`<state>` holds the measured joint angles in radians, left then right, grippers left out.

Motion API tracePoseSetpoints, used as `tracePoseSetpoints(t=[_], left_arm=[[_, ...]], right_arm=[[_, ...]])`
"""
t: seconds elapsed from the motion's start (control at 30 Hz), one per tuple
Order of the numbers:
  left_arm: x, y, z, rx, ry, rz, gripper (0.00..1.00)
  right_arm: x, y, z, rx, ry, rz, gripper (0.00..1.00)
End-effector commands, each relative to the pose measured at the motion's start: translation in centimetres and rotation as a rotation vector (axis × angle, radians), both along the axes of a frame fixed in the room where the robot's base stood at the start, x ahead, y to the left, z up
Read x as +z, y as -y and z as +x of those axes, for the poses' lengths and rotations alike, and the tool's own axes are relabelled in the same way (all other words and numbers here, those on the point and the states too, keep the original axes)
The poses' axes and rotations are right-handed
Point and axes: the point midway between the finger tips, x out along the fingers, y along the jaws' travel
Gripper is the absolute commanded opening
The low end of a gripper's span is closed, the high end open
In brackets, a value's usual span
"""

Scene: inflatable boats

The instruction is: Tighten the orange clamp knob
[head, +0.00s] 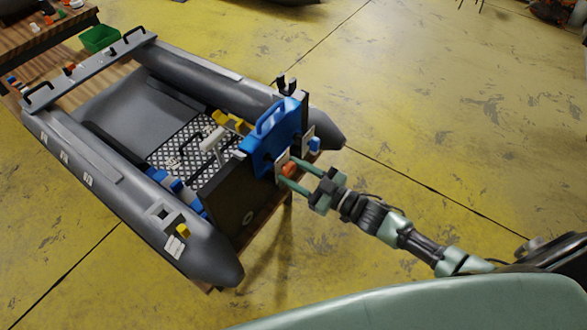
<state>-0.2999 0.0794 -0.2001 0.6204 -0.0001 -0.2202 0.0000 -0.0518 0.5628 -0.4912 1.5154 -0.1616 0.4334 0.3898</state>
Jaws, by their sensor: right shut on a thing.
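The orange clamp knob (289,169) sits on a pale clamp bracket at the boat's dark transom, below the blue motor (271,138). My right gripper (292,174) reaches it from the right, with its two green fingers on either side of the knob. The fingers are shut on the knob and partly cover it. The grey inflatable boat (85,180) rests on a wooden stand. My left gripper is not in the view.
A green bin (99,39) and a wooden table (45,40) with small parts are at the upper left. A second blue knob or part (314,144) is right of the motor. The yellow floor (450,110) to the right is clear.

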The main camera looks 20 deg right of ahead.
Motion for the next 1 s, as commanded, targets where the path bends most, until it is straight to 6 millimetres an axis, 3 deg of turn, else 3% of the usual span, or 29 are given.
tracePoseSetpoints(t=[0.03, 0.23, 0.63, 0.9, 1.0], left_arm=[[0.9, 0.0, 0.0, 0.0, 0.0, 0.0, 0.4], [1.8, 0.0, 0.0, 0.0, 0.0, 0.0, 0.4], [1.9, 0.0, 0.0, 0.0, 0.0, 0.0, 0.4], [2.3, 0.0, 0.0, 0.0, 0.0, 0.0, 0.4], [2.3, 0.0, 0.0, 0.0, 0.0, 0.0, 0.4]], right_arm=[[0.3, 0.0, 0.0, 0.001, -0.055, 0.061, 0.0], [0.1, 0.0, 0.0, 0.001, -0.264, 0.332, 0.0], [0.1, 0.0, 0.0, 0.001, -0.321, 0.408, 0.0], [0.0, 0.0, 0.0, 0.001, -0.635, 0.809, 0.0], [0.0, 0.0, 0.0, 0.0, -0.624, 0.798, 0.0]])
